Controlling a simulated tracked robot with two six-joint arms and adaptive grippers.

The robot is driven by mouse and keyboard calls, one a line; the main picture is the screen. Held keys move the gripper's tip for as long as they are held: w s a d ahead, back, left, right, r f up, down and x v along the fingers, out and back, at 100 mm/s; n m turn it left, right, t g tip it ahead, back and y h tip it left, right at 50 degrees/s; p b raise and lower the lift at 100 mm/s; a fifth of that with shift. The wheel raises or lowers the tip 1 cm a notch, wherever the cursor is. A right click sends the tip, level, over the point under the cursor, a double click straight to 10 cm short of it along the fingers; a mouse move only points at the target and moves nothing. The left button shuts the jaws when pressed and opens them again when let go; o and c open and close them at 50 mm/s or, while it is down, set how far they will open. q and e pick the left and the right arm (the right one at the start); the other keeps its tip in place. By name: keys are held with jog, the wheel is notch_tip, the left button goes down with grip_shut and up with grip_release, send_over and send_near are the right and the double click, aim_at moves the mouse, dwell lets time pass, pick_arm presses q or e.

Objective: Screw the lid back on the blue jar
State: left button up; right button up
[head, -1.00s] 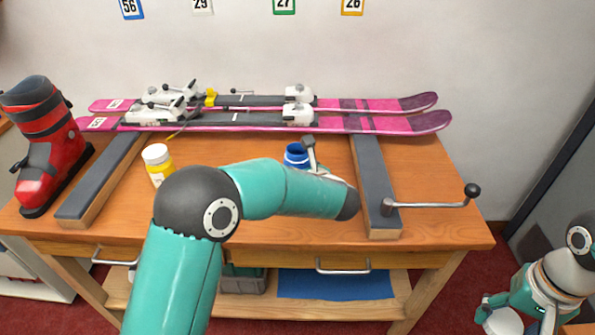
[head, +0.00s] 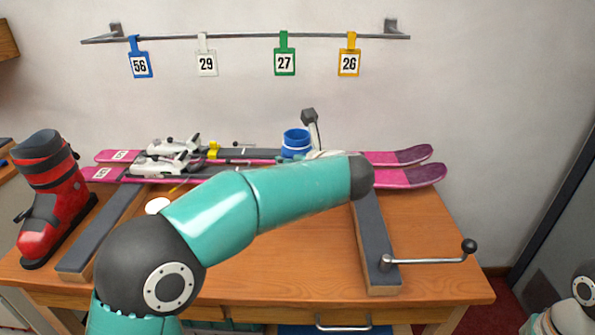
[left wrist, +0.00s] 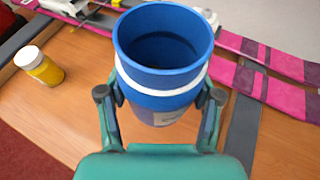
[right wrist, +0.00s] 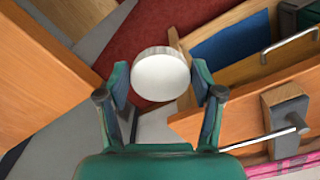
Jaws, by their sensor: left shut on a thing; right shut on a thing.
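The blue jar (head: 297,143) is held up above the bench, in front of the skis, with its open mouth showing. In the left wrist view the jar (left wrist: 158,107) looks empty, with a pale band below its blue rim. My left gripper (left wrist: 160,94) is shut on its sides. In the right wrist view a round white lid (right wrist: 161,73) sits between the fingers of my right gripper (right wrist: 160,80), which is shut on it. The lid is low, beyond the bench's right side, well apart from the jar. The lid does not show in the head view.
A yellow jar with a white lid (left wrist: 39,66) stands on the bench, mostly hidden by my left arm in the head view. Pink skis (head: 405,172), a red boot (head: 52,200) and a vise handle (head: 430,260) are also there.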

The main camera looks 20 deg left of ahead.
pick_arm(q)
jog(key=shift+r, duration=0.1)
jog(key=o, duration=0.6)
jog(key=c, duration=1)
